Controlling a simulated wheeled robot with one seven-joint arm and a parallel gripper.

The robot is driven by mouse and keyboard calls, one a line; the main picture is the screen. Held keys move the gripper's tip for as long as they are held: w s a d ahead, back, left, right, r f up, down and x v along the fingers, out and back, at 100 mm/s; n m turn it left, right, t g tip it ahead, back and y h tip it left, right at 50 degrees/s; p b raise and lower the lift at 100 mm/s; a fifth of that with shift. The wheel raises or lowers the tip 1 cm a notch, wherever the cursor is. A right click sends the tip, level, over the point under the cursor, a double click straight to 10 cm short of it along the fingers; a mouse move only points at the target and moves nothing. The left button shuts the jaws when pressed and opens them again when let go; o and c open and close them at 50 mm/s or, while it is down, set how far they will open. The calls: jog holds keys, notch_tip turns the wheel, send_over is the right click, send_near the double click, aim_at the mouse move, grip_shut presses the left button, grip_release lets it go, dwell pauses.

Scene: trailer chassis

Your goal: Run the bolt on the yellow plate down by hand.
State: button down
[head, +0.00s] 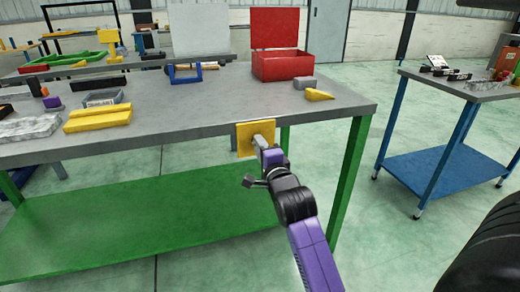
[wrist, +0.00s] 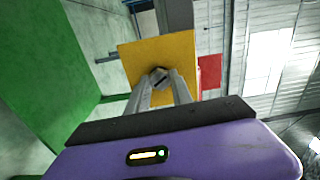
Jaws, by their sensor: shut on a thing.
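The yellow plate (head: 243,140) is upright on the front edge of the grey workbench, near its right end. It also shows in the wrist view (wrist: 187,52), square and facing me. The bolt (wrist: 159,73) sits near the lower middle of the plate, its dark grey head toward me. My gripper (head: 259,141) reaches the plate from the front. In the wrist view my gripper's two grey fingers (wrist: 161,84) are shut on the bolt's head. The bolt's shank and thread are hidden. In the head view my fingers cover the bolt.
The grey workbench (head: 190,116) has a green lower shelf (head: 130,225) and green legs. A red open box (head: 283,67), a yellow wedge (head: 319,95) and yellow blocks (head: 97,118) stand on top. A blue-legged table (head: 430,168) stands at right, with open floor between.

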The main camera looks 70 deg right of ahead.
jog(key=shift+s+f+m, duration=0.1)
jog(key=shift+f+m, duration=0.05)
jog(key=shift+m, duration=0.15)
jog(key=c, duration=1.3)
grip_release()
jog(key=shift+c, duration=0.2)
jog(key=shift+o, duration=1.1)
jog(key=shift+a, duration=0.1)
jog(key=v, duration=0.7)
jog(key=shift+s+a, duration=0.15)
jog(key=shift+s, duration=0.1)
